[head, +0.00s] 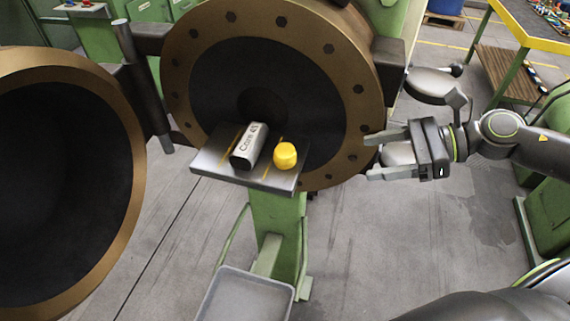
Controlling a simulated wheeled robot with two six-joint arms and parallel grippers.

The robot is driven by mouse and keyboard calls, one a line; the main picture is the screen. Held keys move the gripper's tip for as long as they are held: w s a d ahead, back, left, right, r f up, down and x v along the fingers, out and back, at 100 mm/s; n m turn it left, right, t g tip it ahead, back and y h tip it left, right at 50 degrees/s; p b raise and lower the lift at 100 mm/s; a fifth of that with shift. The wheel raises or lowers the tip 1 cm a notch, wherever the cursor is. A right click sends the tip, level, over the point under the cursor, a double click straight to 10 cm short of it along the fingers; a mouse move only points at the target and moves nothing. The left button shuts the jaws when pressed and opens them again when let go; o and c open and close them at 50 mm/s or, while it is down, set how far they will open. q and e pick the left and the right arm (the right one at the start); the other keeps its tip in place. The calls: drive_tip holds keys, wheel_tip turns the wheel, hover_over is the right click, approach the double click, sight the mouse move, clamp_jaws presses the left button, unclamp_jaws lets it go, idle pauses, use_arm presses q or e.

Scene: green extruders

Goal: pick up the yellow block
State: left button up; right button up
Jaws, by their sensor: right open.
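A small rounded yellow block (285,156) sits on the right part of a small grey platform (212,165) in front of the large bronze-rimmed flange. My right gripper (370,157) is to the right of the yellow block, open and empty. Its two fingers point left toward the block, with a clear gap between fingertips and block. My left gripper is not in view.
A grey block marked "Core" (249,146) stands just left of the yellow block. The bronze flange (352,62) rises right behind the platform. A round bronze-rimmed opening (128,130) fills the left. A grey tray (245,298) is below.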

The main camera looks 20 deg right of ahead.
drive_tip(key=a+b, duration=0.1)
drive_tip(key=b, duration=0.1)
approach(295, 151)
drive_tip(key=shift+f, duration=1.35)
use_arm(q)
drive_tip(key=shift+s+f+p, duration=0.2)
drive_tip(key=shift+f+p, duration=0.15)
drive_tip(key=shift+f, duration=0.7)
use_arm(e)
drive_tip(key=shift+w+a, duration=0.45)
drive_tip(key=shift+a, duration=0.45)
drive_tip(key=shift+w+a, duration=0.5)
drive_tip(key=shift+a, duration=0.4)
drive_tip(key=shift+w+a, duration=0.45)
drive_tip(key=shift+a, duration=0.45)
drive_tip(key=shift+a, duration=0.1)
drive_tip(key=shift+w+a, duration=0.1)
drive_tip(key=shift+a, duration=0.1)
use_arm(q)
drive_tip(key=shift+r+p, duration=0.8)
use_arm(e)
drive_tip(key=shift+x, duration=2.45)
drive_tip(key=shift+d, duration=0.1)
drive_tip(key=c, duration=1.1)
